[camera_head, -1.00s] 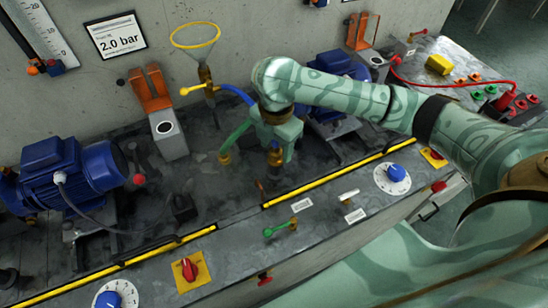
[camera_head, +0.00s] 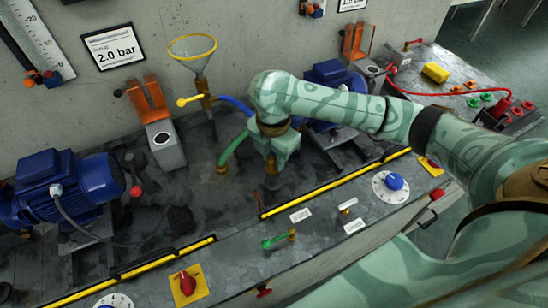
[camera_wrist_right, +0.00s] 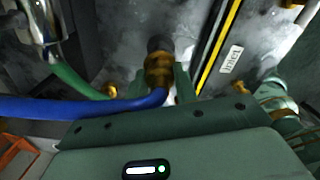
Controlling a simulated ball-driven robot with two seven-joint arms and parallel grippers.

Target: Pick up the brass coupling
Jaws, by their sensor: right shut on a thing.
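The brass coupling (camera_wrist_right: 158,70) sits at the end of the blue hose (camera_wrist_right: 90,106) in the right wrist view. My right gripper (camera_wrist_right: 160,84) has its green fingers on either side of the coupling and is shut on it. In the head view my right gripper (camera_head: 271,166) points down over the dark bench, with the blue hose (camera_head: 235,104) running behind it from the funnel. The gripper hides most of the coupling there. I cannot tell whether the coupling touches the bench. My left gripper is not in view.
A green hose (camera_head: 233,147) with a brass end hangs just left of the gripper. A funnel (camera_head: 192,50) with a yellow rim stands behind. Blue motors (camera_head: 65,185) stand left and behind right. A yellow-black strip (camera_head: 330,183) and a green-handled valve (camera_head: 278,240) lie in front.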

